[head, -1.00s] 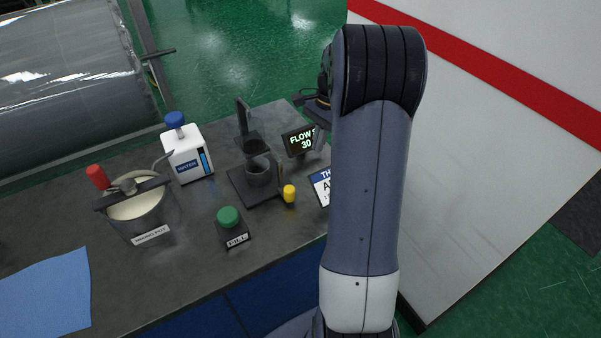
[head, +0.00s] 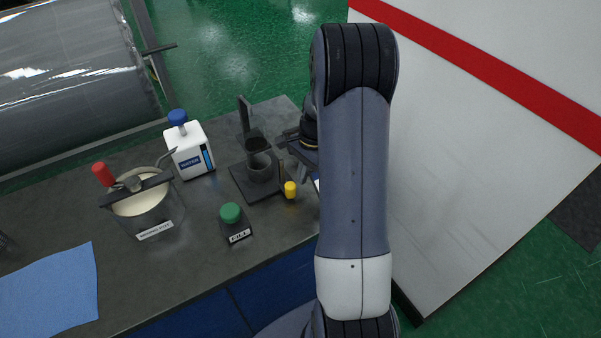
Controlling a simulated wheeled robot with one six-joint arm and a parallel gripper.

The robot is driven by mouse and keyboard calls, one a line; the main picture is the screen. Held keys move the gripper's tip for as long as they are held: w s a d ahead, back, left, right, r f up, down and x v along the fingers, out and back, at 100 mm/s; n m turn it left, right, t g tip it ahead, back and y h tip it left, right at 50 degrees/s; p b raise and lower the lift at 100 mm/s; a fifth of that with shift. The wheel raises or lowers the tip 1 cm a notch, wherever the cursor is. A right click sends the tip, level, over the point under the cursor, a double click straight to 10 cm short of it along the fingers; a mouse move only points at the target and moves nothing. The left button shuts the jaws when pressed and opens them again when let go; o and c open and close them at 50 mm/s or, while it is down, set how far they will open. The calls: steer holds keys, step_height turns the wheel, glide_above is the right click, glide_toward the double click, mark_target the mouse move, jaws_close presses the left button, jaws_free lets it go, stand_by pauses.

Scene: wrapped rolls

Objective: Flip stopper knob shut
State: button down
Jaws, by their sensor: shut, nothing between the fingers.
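A dark stand with a black post (head: 245,118) holds a dark cup (head: 258,143) above a grey beaker (head: 260,166) on the bench. A small yellow knob (head: 290,189), which looks like the stopper knob, stands at the right front of this stand. My gripper (head: 282,150) is beside the cup, to its right and above the yellow knob. It appears dark, small and partly hidden by my arm, shut with nothing in it. Contact with the stand cannot be made out.
Left of the stand are a white bottle with a blue cap (head: 189,152) and a pot with a red-ended handle (head: 148,210). A green FILL button (head: 231,213) stands in front. A blue cloth (head: 50,290) lies front left. My arm covers the bench's right end.

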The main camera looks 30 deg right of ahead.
mark_target(286, 185)
steer(key=shift+s+a, duration=0.1)
steer(key=shift+a, duration=0.3)
steer(key=a, duration=0.4)
steer(key=shift+s+a, duration=0.1)
steer(key=shift+a, duration=0.25)
steer(key=shift+d, duration=0.15)
